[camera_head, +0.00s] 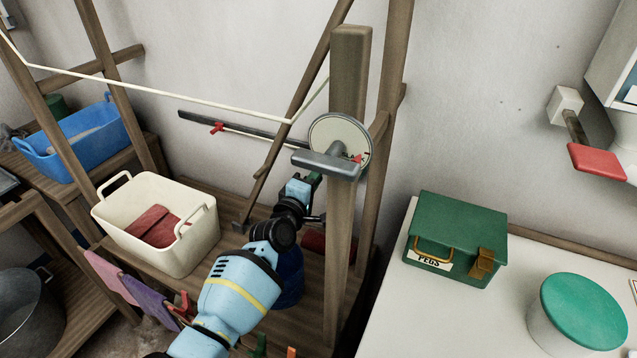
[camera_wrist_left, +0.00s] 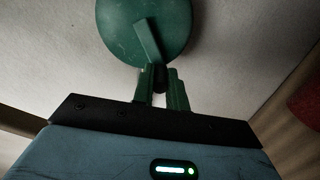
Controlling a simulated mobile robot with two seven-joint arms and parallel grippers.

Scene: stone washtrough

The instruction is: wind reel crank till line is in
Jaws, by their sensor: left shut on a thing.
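The reel (camera_head: 340,135), a pale disc with a grey bracket (camera_head: 325,163) across its lower part, is mounted on a wooden post (camera_head: 350,75). My left gripper (camera_head: 314,179) is just below the reel. In the left wrist view, a green disc (camera_wrist_left: 140,30) carries a short crank arm (camera_wrist_left: 148,42). My left gripper (camera_wrist_left: 161,85) is shut on the dark crank knob (camera_wrist_left: 159,76) at its lower end. My right gripper is not in view.
A cream tub (camera_head: 130,228) with dark red cloth stands left of my arm, a blue basin (camera_head: 90,135) farther left. Wooden frame legs (camera_head: 385,130) stand beside the post. A green pegs box (camera_head: 455,235) and a green-lidded tub (camera_head: 580,310) sit on the white counter at right.

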